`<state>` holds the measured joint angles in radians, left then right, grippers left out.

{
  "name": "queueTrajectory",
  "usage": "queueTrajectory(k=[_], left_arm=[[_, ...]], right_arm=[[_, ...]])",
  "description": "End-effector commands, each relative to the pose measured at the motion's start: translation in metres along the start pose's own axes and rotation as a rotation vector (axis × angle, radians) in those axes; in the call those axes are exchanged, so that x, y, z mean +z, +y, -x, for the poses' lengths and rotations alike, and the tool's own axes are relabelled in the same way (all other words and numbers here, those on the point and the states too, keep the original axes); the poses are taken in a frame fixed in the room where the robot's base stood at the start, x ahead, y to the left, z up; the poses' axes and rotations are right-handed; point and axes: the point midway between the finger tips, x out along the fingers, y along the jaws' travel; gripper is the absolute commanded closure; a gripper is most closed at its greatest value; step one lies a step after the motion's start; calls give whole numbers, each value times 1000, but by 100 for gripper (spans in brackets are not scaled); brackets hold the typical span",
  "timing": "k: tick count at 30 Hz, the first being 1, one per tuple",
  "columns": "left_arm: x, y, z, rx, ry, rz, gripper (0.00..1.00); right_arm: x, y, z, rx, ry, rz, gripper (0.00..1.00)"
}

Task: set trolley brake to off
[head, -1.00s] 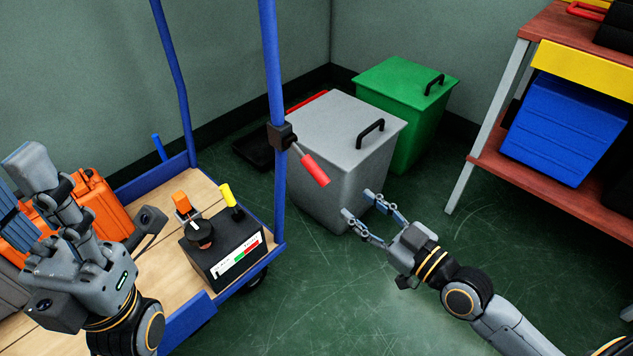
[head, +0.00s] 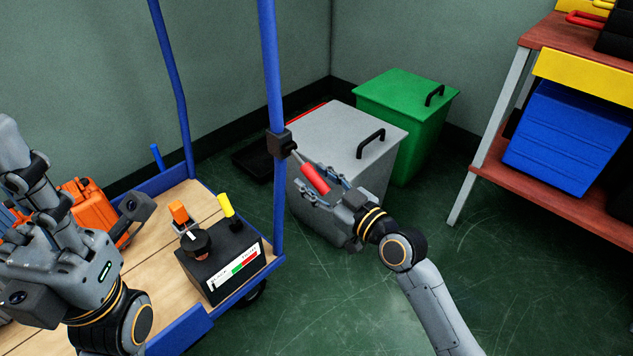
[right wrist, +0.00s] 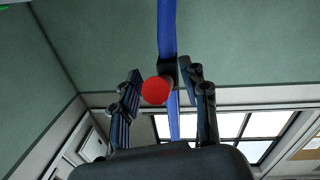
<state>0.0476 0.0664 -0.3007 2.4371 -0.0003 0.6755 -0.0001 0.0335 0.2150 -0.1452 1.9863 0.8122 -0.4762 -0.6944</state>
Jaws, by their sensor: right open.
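The trolley brake is a lever with a red grip (head: 315,180) on a black mount (head: 281,143), fixed to the trolley's blue post (head: 273,90). The lever slants down and to the right. My right gripper (head: 319,187) is open, with its fingers on either side of the red grip. In the right wrist view the red grip (right wrist: 155,91) shows end-on between the spread fingers of this gripper (right wrist: 158,92), with no clear contact. My left gripper (head: 25,165) is at the left over the trolley deck, and its jaw opening is unclear.
A black control box (head: 222,262) with a knob and a yellow-tipped lever stands on the wooden deck, near an orange case (head: 88,200). A grey bin (head: 345,125) and a green bin (head: 405,95) stand behind my right gripper. A shelf (head: 545,185) is at the right.

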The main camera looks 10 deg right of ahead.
Motion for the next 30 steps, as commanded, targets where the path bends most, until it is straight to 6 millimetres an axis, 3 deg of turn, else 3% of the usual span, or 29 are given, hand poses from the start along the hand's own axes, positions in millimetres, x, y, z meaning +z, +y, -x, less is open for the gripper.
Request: queueTrajectory(k=[5, 12, 25, 30], left_arm=[[-2, 0, -2, -1, 5, 0, 60], [-1, -1, -1, -5, 4, 0, 60], [0, -2, -6, -8, 0, 0, 60], [4, -3, 6, -30, -67, 7, 60]], right_arm=[[0, 0, 0, 0, 0, 0, 55], [0, 0, 0, 0, 0, 0, 100], [-4, 3, -3, -2, -12, 1, 100], [-8, 8, -10, -6, -44, 6, 100]])
